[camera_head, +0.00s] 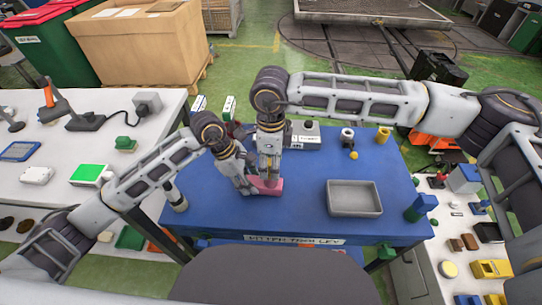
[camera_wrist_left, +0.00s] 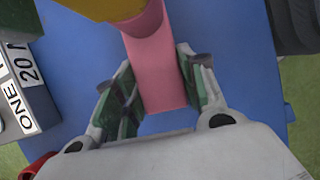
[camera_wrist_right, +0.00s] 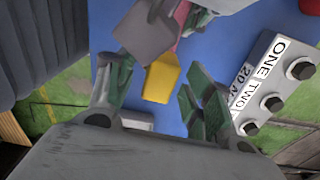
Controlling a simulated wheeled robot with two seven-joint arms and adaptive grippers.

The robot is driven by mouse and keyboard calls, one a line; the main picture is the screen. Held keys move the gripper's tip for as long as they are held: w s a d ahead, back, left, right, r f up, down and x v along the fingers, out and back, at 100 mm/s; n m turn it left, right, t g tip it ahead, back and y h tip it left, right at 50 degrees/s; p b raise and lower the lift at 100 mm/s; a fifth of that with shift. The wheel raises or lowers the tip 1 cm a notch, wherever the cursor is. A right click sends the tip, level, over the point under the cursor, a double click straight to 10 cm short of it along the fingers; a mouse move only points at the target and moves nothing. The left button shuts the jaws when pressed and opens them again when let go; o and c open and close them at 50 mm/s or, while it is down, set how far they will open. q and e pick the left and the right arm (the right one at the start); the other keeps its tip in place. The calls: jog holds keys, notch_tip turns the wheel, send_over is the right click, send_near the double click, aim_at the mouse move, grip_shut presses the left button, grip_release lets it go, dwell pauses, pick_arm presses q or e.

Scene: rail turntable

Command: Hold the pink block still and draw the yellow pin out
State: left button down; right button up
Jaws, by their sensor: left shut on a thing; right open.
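The pink block (camera_head: 267,187) lies near the front middle of the blue table. My left gripper (camera_head: 250,187) is shut on it, and in the left wrist view the block (camera_wrist_left: 157,80) runs between the two fingers. The yellow pin (camera_wrist_right: 161,80) stands out from the block's end. Its yellow end also shows at the top edge of the left wrist view (camera_wrist_left: 102,7). My right gripper (camera_wrist_right: 150,92) is open, its fingers on either side of the pin's end and apart from it. In the head view the pin is hidden behind the grippers.
A grey tray (camera_head: 354,211) stands on the blue table (camera_head: 300,215) to the right. A grey block labelled ONE TWO (camera_wrist_right: 262,85) with several bolts is behind the grippers. A yellow ball (camera_head: 354,155) and a yellow cup (camera_head: 383,135) stand at the back right. The table's front is clear.

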jog(key=shift+f, duration=0.15)
grip_shut()
dwell(0.6)
